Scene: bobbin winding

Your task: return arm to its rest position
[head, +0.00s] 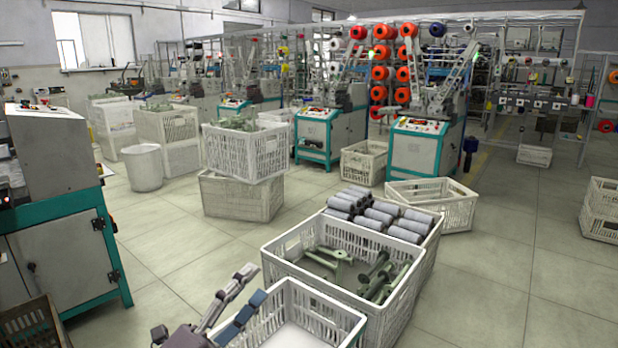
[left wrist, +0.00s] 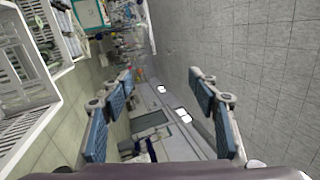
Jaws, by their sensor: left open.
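My left gripper (head: 249,284) is at the bottom of the head view, left of the front crates. Its two blue-padded fingers point up and to the right, spread apart with nothing between them. In the left wrist view the fingers of my left gripper (left wrist: 161,74) also stand wide apart and empty. A white crate (head: 345,322) with a bare floor is just right of the gripper. The picture does not show whether they touch. My right gripper is not in view.
Behind it, a white crate (head: 398,317) holds green empty bobbins (head: 338,266); another holds grey wound bobbins (head: 380,212). A teal and grey machine (head: 70,262) stands at the left. Stacked crates (head: 240,195) stand mid-floor. Tiled floor (head: 165,250) is clear between.

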